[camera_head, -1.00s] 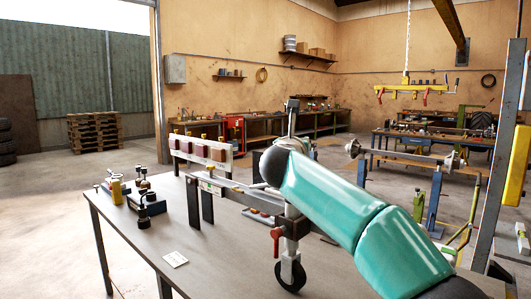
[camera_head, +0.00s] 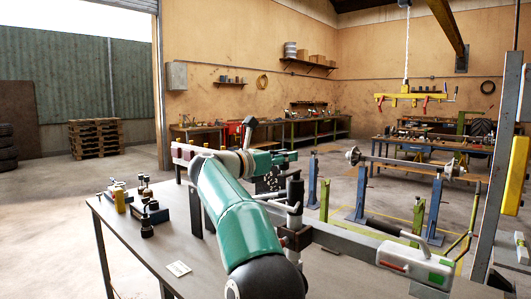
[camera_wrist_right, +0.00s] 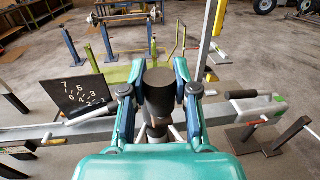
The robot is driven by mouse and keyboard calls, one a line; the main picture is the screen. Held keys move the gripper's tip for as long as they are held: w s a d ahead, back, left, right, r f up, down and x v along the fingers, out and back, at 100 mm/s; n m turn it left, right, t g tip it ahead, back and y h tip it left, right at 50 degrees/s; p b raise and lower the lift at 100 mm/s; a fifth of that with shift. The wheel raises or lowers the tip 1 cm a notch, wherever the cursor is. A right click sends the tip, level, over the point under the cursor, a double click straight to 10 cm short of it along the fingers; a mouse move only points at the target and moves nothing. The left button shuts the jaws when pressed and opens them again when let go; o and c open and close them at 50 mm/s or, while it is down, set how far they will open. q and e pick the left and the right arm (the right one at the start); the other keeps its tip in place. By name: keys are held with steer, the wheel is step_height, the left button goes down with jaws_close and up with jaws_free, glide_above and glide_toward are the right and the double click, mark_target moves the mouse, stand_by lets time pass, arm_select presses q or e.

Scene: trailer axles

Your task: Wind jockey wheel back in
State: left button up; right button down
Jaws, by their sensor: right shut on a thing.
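The jockey wheel (camera_head: 294,219) stands upright, clamped beside the trailer's drawbar (camera_head: 345,240). Its pale tube and dark upper part show, but its wheel is hidden behind my right arm. My right gripper (camera_head: 290,158) is at the top of the jockey wheel, reaching in from the left. In the right wrist view, its two fingers (camera_wrist_right: 159,92) are shut around an upright dark cylinder, the jockey wheel handle (camera_wrist_right: 158,88). The drawbar (camera_wrist_right: 45,135) crosses behind and below it. My left gripper is not in view.
A white coupling (camera_head: 412,262) with a red lever is at the drawbar's right end. A dark numbered board (camera_wrist_right: 82,95) stands left of the handle. Small fittings (camera_head: 146,215) lie on the bench's left. An axle (camera_head: 400,163) stands behind on blue stands.

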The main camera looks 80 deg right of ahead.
steer(key=shift+r, duration=0.25)
steer(key=c, duration=0.9)
jaws_free()
steer(key=shift+s+a, duration=0.1)
steer(key=shift+a, duration=0.05)
steer(key=shift+o, duration=0.2)
steer(key=shift+f, duration=0.15)
steer(key=v, duration=1.2)
